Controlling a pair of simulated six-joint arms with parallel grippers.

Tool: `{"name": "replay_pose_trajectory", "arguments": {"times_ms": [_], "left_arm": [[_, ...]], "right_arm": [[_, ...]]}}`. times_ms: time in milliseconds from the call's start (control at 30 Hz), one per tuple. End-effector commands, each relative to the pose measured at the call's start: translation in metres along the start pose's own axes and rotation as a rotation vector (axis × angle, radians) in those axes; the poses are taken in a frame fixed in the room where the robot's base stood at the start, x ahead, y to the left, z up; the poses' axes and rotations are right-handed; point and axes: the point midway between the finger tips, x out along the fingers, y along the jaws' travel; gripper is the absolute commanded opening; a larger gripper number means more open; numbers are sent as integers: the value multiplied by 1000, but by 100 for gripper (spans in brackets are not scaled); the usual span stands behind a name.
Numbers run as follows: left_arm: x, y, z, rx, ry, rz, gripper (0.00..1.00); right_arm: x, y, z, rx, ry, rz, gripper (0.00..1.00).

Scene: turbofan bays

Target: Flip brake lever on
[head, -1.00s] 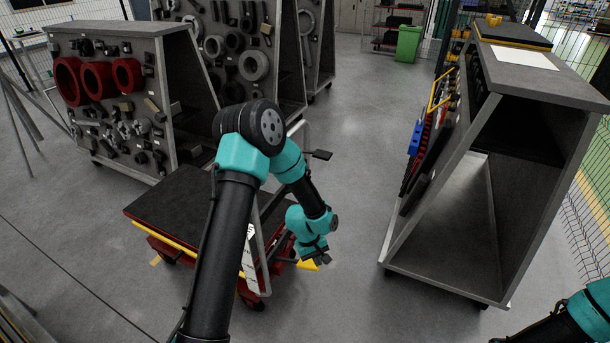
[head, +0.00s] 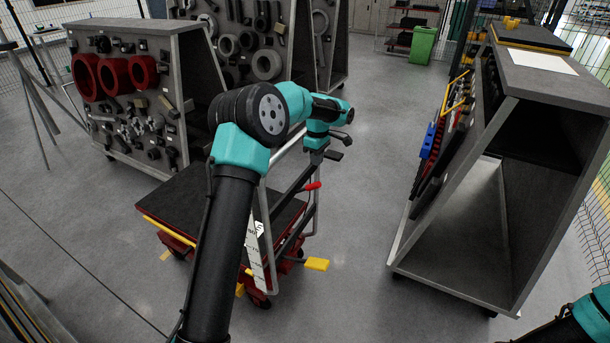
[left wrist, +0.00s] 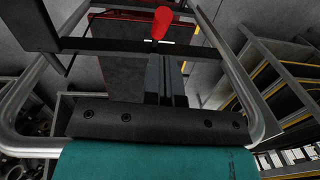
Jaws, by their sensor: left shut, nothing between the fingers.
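The red maintenance cart (head: 176,240) has a tubular push frame on its right side. A lever with a red grip (head: 312,186) sticks out from the frame, and a yellow pedal (head: 316,264) sits low beside the wheels. My left gripper (head: 317,158) is shut and empty, pointing down above the red grip and apart from the yellow pedal. In the left wrist view the shut fingers (left wrist: 164,80) reach toward the red grip (left wrist: 160,23); I cannot tell whether they touch it. My right gripper is out of view.
A grey tool rack (head: 510,150) stands on the right. Boards with red rings and dark parts (head: 130,100) stand at the left and back. A green bin (head: 423,45) is at the far back. The floor between cart and rack is clear.

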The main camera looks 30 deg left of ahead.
Motion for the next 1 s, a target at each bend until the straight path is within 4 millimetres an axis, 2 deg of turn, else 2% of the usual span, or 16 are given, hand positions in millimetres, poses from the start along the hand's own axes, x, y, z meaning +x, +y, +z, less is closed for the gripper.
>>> {"name": "replay_pose_trajectory", "arguments": {"times_ms": [33,100,200,567,767,1000], "left_arm": [[-12,3,-3,-12,13,4,0],[-22,4,-7,-27,26,3,0],[-28,5,-9,-36,36,2,0],[-27,5,-10,-36,36,1,0],[-13,4,-10,-35,36,-2,0],[23,4,-11,-35,34,-2,0]], "right_arm": [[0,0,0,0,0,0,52],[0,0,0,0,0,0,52],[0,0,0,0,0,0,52],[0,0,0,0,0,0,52],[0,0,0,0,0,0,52],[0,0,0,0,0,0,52]]}}
